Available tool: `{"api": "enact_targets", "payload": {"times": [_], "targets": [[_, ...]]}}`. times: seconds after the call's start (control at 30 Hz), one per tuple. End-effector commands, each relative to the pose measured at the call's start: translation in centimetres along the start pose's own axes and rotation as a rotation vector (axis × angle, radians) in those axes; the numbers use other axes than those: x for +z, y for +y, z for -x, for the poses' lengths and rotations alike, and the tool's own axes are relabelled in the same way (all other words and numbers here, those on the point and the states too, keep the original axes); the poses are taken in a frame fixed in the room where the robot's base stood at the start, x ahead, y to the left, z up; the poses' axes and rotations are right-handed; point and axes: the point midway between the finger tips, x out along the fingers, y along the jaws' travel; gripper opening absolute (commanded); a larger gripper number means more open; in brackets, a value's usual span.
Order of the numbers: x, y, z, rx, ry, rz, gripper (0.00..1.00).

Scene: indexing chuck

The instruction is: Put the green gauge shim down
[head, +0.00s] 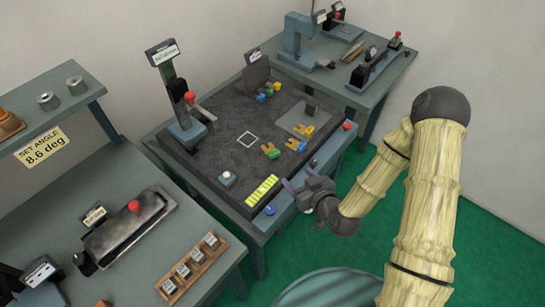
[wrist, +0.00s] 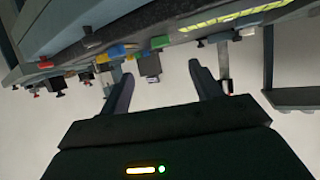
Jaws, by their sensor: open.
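A green forked piece (head: 270,151), which looks like the green gauge shim, lies on the dark bench top (head: 225,160) just right of a white square outline (head: 248,139). A blue forked piece (head: 295,145) and a yellow one (head: 307,131) lie to its right, by a grey plate (head: 300,113). My gripper (head: 300,177) is open at the bench's front right edge, apart from the pieces. In the wrist view, nothing is between the fingertips of my gripper (wrist: 158,80); the bench appears tilted beyond them, its small coloured pieces hard to tell apart.
A lever press (head: 185,125) stands at the bench's left. A yellow-green striped strip (head: 262,190) and a blue button (head: 270,210) are at the front. Small coloured parts (head: 268,92) sit at the back. Other benches stand left and behind.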

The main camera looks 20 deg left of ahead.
Motion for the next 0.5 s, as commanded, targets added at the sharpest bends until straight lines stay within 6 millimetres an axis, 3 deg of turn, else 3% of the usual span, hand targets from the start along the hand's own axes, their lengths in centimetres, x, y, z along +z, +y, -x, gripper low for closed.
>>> {"api": "enact_targets", "payload": {"times": [0.5], "targets": [[0.3, 0.1, -1.6, 0.001, 0.004, 0.001, 0.64]]}}
